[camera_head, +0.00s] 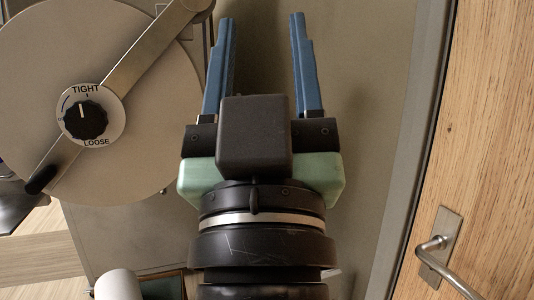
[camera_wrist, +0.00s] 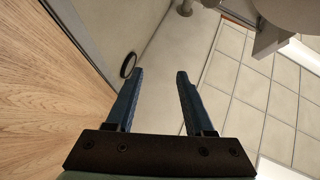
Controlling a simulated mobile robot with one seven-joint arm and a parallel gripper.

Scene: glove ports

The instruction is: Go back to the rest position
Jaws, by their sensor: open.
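My gripper (camera_head: 262,65) is in the middle of the head view, its two blue fingers pointing up the picture, spread apart. Nothing is between them. In the wrist view the open fingers (camera_wrist: 159,95) also show empty, over a beige-grey surface.
A wooden door (camera_head: 490,130) with a metal handle (camera_head: 440,250) stands at the right. A white cylinder (camera_head: 118,285) is at the lower left, near my wrist. The wrist view shows a tiled area (camera_wrist: 260,95) at the right and a dark oval thing (camera_wrist: 128,65) near the left finger.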

